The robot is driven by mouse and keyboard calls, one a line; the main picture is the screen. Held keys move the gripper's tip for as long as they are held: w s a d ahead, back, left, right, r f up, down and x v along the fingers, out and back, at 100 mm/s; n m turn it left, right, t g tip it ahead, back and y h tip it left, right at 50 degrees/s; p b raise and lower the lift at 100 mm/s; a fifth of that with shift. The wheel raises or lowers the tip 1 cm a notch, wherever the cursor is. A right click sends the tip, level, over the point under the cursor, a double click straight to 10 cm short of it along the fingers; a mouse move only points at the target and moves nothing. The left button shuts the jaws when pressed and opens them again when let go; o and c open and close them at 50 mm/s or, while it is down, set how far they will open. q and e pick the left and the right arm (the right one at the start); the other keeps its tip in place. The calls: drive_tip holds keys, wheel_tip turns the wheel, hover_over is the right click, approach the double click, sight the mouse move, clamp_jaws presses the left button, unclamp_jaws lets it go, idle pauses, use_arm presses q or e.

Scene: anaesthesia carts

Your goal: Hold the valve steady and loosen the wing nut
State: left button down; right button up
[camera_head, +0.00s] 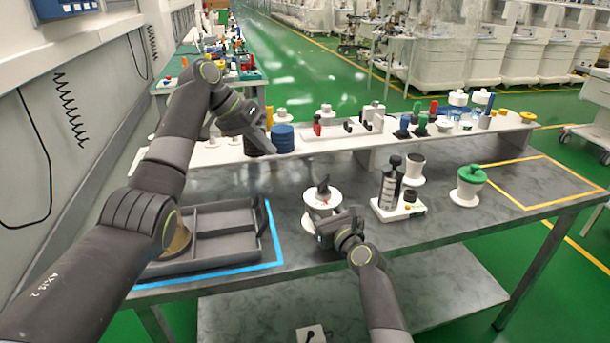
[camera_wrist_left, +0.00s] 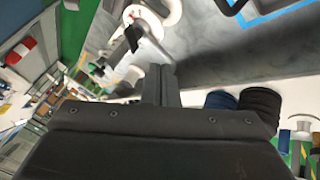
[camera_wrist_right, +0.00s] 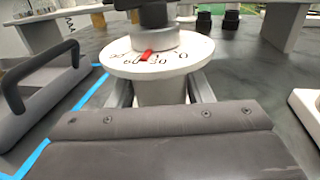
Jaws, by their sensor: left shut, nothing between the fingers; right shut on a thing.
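The valve (camera_head: 321,211) is a white round body with a broad dial flange, standing on the grey table. The dark wing nut (camera_head: 323,187) sits on its top. In the right wrist view the valve's dial (camera_wrist_right: 176,61) shows numbers and a red mark, with the dark stem above it; its top is cut off. My right gripper (camera_wrist_right: 160,95) is shut on the valve body just under the dial. My left gripper (camera_head: 270,148) is shut and empty, raised behind and left of the valve. In the left wrist view its fingers (camera_wrist_left: 160,85) are together, apart from the valve (camera_wrist_left: 155,18).
A grey divided tray (camera_head: 225,217) lies left inside blue tape. A white-based device (camera_head: 397,208) and a green-topped jar (camera_head: 467,188) stand right of the valve. A raised shelf (camera_head: 350,140) with blue discs (camera_head: 283,139) and small parts runs behind. A yellow-taped area right is empty.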

sight(323, 185)
use_arm(q)
drive_tip(key=shift+s+d+f, duration=0.1)
drive_tip(key=shift+d+f, duration=1.2)
drive_tip(key=shift+d, duration=0.3)
drive_tip(key=shift+s+d+f, duration=0.1)
drive_tip(key=shift+d+f, duration=1.25)
drive_tip(key=shift+d, duration=0.2)
drive_tip(key=shift+s+d+f, duration=0.1)
drive_tip(key=shift+d+f, duration=1.2)
drive_tip(key=shift+d, duration=0.3)
drive_tip(key=shift+s+d+n+t+y, duration=0.1)
drive_tip(key=shift+s+n+t+y, duration=0.15)
drive_tip(key=shift+n+t, duration=0.55)
drive_tip(key=shift+s+d+n+t+y, duration=0.1)
drive_tip(key=shift+n+t+y, duration=0.2)
drive_tip(key=shift+n, duration=0.9)
